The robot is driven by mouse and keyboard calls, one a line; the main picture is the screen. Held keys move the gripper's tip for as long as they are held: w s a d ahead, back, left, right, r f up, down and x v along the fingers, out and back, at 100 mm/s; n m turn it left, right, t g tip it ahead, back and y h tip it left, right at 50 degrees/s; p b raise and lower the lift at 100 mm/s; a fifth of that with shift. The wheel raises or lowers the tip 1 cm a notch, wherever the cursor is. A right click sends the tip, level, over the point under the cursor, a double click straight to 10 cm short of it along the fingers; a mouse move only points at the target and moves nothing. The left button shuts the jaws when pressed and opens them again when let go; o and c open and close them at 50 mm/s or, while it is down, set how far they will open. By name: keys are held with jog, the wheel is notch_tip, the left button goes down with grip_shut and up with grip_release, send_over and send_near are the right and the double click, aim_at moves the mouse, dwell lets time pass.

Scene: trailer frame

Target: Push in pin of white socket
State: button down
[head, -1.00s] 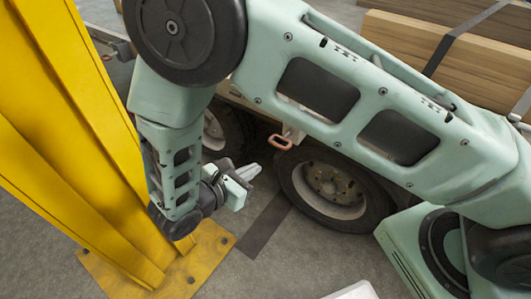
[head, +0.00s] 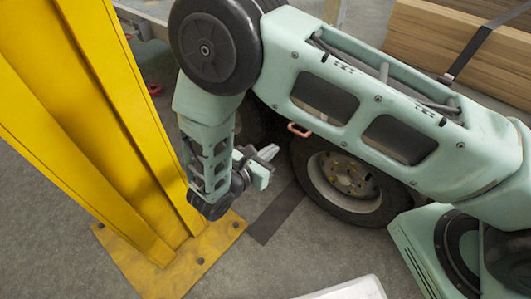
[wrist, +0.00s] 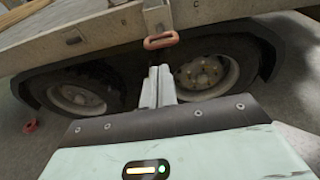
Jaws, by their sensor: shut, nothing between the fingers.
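A reddish loop handle (wrist: 161,40), which looks like the pin's grip, is at the lower end of a pale upright bracket (wrist: 157,14) on the trailer's edge. The bracket looks like the white socket; how far the pin sits in it cannot be told. The handle also shows in the head view (head: 299,130), just above a wheel; my arm hides the bracket there. My gripper (wrist: 157,72) is shut and empty, its fingers pointing toward the trailer below the handle in the picture. In the head view my gripper (head: 270,152) is left of and below the handle, apart from it.
A yellow post (head: 130,130) with a bolted base plate stands close to my forearm on the left. Trailer wheels (head: 345,180) are beneath the frame (wrist: 80,38). A red piece (wrist: 30,126) lies on the floor at left. Strapped timber (head: 440,50) lies at upper right.

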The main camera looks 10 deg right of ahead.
send_near(302, 125)
jog(key=shift+w+d+f, duration=0.95)
jog(key=shift+w+d, duration=0.05)
jog(key=shift+d, duration=0.2)
jog(key=shift+r+x, duration=0.2)
jog(key=shift+x, duration=0.7)
jog(key=shift+r+x, duration=0.2)
jog(key=shift+x, duration=0.65)
jog(key=shift+d, duration=0.15)
